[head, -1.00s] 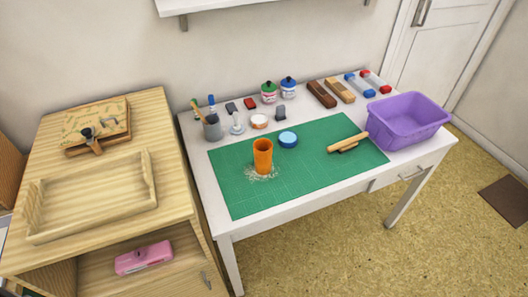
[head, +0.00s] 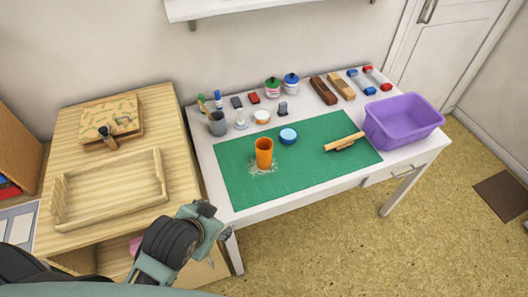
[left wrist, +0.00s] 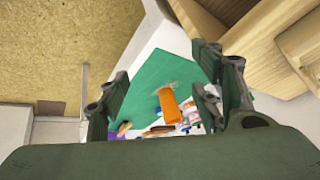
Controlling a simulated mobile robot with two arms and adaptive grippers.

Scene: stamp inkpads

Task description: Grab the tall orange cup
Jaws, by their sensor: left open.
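The tall orange cup (head: 264,153) stands upright on the green cutting mat (head: 310,180), with pale specks on the mat around its base. My left arm comes in from the lower left of the head view, and its gripper part (head: 190,240) is over the front of the wooden cabinet, well short of the cup. In the left wrist view, the open left gripper (left wrist: 165,100) has the orange cup (left wrist: 168,104) showing between its fingers, some way off and not touched. My right gripper is not in view.
A wooden roller (head: 343,142) and a purple basin (head: 403,121) are to the right. A grey pencil cup (head: 217,123) and several small items line the back. A wooden tray (head: 110,190) sits on the cabinet.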

